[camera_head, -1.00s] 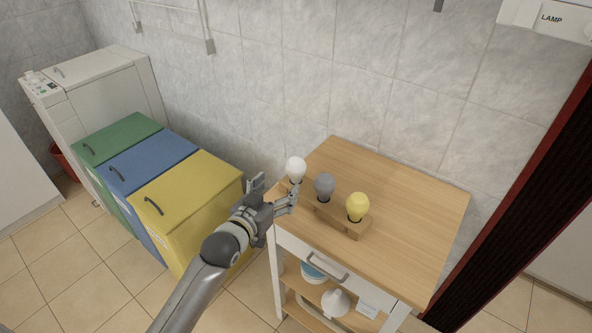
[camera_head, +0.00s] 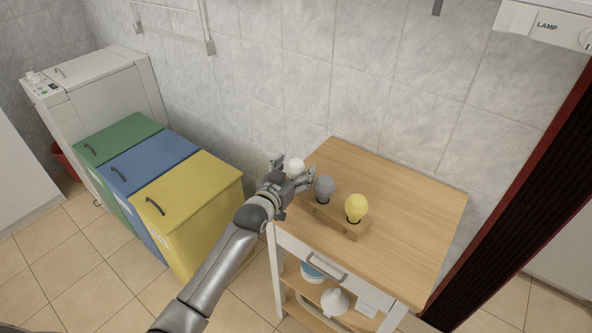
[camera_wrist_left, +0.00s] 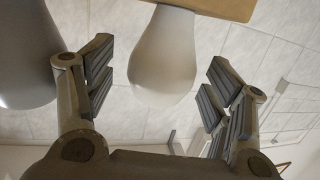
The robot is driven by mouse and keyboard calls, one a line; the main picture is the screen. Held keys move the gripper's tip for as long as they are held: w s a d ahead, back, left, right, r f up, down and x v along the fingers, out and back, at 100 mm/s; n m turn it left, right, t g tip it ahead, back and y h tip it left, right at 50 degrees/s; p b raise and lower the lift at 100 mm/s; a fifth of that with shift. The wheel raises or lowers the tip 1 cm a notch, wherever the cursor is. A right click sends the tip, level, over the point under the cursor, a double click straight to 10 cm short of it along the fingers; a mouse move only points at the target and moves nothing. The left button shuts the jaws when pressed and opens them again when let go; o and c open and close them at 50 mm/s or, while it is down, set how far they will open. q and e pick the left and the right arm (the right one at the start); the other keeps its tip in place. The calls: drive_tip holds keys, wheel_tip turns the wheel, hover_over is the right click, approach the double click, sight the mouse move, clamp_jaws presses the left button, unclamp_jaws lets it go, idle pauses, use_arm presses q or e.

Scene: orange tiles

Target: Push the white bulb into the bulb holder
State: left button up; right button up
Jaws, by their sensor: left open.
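The white bulb (camera_head: 295,166) stands at the left end of the wooden bulb holder (camera_head: 352,231) on the cabinet top; its base is hidden by my gripper in the head view. My left gripper (camera_head: 291,170) is open with a finger on either side of the white bulb. In the left wrist view the white bulb (camera_wrist_left: 164,58) hangs between the two open fingers (camera_wrist_left: 157,95), with gaps on both sides. A grey bulb (camera_head: 324,188) is in the middle of the holder and a yellow bulb (camera_head: 356,207) at its right end. My right gripper is not in view.
The wooden cabinet top (camera_head: 410,200) is clear to the right of the holder. The grey bulb (camera_wrist_left: 22,60) is close beside one finger in the left wrist view. Yellow (camera_head: 190,190), blue and green bins stand at the left. A tiled wall is behind.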

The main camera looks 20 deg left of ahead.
use_arm(q)
drive_tip(key=shift+w+f, duration=0.15)
drive_tip(key=shift+w, duration=0.35)
drive_tip(key=shift+c, duration=0.2)
drive_tip(key=c, duration=1.1)
drive_tip(key=shift+o, duration=0.2)
